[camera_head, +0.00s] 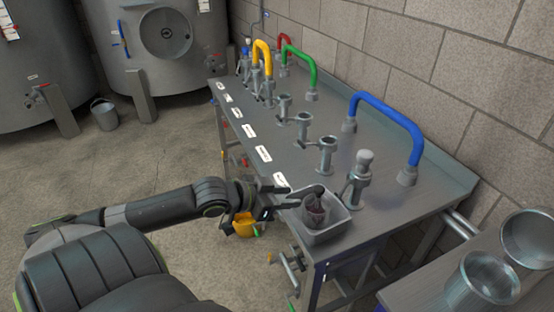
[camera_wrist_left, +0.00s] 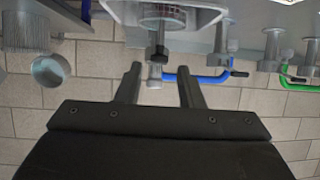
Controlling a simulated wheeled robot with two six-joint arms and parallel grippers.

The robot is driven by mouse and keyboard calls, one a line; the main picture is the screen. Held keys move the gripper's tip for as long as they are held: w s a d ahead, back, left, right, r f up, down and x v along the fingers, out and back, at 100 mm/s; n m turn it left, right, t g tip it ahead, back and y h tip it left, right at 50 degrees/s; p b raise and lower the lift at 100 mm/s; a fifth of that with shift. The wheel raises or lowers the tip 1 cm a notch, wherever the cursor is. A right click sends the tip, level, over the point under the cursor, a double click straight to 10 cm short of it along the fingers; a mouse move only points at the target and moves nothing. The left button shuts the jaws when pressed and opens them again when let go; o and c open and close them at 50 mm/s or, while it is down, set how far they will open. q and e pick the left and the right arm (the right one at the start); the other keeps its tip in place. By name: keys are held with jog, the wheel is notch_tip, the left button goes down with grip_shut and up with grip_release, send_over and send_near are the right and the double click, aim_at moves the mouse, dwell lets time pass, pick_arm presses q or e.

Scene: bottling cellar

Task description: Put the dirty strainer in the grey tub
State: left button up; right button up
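The grey tub (camera_head: 322,236) stands at the near end of the steel bench; its pale rim also shows at the top of the left wrist view (camera_wrist_left: 208,17). The dirty strainer (camera_head: 316,213), a small grey cup with reddish stains, sits inside the tub. A round part of it seems to show in the left wrist view (camera_wrist_left: 162,14). My left gripper (camera_head: 304,190) is over the tub's far left edge, just above the strainer. Its fingers (camera_wrist_left: 160,70) are spread with nothing between them. My right gripper is not in view.
A steel valve fitting (camera_head: 360,178) stands just behind the tub. A blue hose arch (camera_head: 385,120) and several steel fittings line the bench (camera_head: 230,150). Two steel bowls (camera_head: 484,280) (camera_head: 530,240) rest on a side surface at the right. A bucket (camera_head: 104,114) stands on the floor.

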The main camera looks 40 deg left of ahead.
pick_arm(q)
jog(key=shift+p+v, duration=0.45)
jog(key=shift+v, duration=0.85)
jog(key=shift+a, duration=0.1)
jog(key=a+f+n+y, duration=0.45)
jog(key=a+f, duration=0.75)
jog(key=f, duration=0.3)
jog(key=s+a+f+g+y, duration=0.15)
jog(key=s+f, duration=0.25)
jog(key=f, duration=0.4)
jog(key=s+a+f+g+y, duration=0.1)
jog(key=s+a+f+g, duration=0.15)
jog(key=f, duration=0.55)
jog(key=s+d+f+g, duration=0.2)
jog(key=s+d+f, duration=0.2)
jog(key=s+f, duration=0.25)
jog(key=s+d+f+g, duration=0.1)
jog(key=s+d+f, duration=0.2)
jog(key=s+f, duration=0.4)
jog(key=s+d+f+g+h, duration=0.1)
jog(key=s+d+f+g, duration=0.1)
jog(key=s+d+f, duration=0.3)
jog(key=s+d+f+g+h, duration=0.1)
jog(key=s+d+f+g, duration=0.1)
jog(key=s+d+f, duration=0.3)
jog(key=s+d, duration=0.4)
jog(key=d, duration=0.1)
jog(key=shift+d+f, duration=0.2)
jog(key=shift+f, duration=0.1)
jog(key=shift+s, duration=0.15)
